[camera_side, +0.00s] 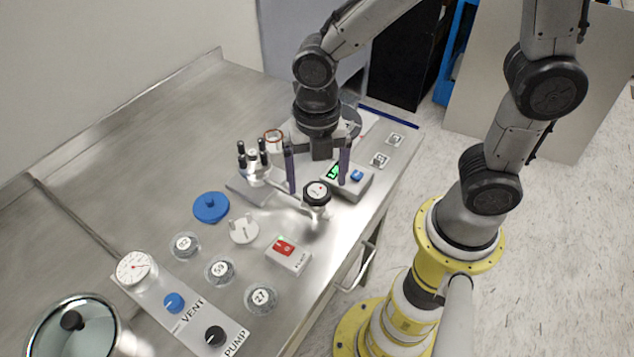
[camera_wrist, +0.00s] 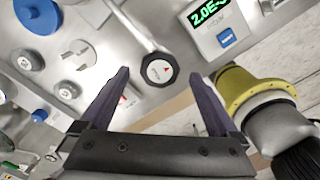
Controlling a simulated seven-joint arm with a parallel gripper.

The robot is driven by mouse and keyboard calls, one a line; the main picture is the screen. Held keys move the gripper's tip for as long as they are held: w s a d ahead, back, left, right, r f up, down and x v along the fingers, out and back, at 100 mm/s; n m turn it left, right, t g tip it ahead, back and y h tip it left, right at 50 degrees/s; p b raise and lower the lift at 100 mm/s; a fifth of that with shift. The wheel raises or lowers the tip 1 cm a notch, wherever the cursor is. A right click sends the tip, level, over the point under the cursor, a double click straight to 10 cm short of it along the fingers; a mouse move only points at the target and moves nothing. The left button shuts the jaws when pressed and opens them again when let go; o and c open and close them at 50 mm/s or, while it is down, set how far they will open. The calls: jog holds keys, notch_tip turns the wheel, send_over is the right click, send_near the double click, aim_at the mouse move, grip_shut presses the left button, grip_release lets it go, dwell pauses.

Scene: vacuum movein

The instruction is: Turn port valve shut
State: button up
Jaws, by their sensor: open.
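The port valve has a round black knob (camera_side: 317,193) with a white face and a small red mark. It stands on a metal fitting joined to a pipe. The knob also shows in the wrist view (camera_wrist: 159,70), centred between my fingertips. My gripper (camera_side: 317,188) is open above the bench, one finger to each side of the knob in both views. It also shows in the wrist view (camera_wrist: 159,74). Neither finger visibly touches the knob, and the exact height of the tips over it is hard to tell.
A readout box (camera_side: 352,180) with green digits and a blue button stands close right of the knob. A red-and-white switch box (camera_side: 288,256), a white knob (camera_side: 244,231) and a blue cap (camera_side: 211,207) lie in front and left. The VENT and PUMP panel (camera_side: 190,312) is at front left.

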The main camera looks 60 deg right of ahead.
jog(key=shift+f, duration=1.1)
jog(key=c, duration=1.4)
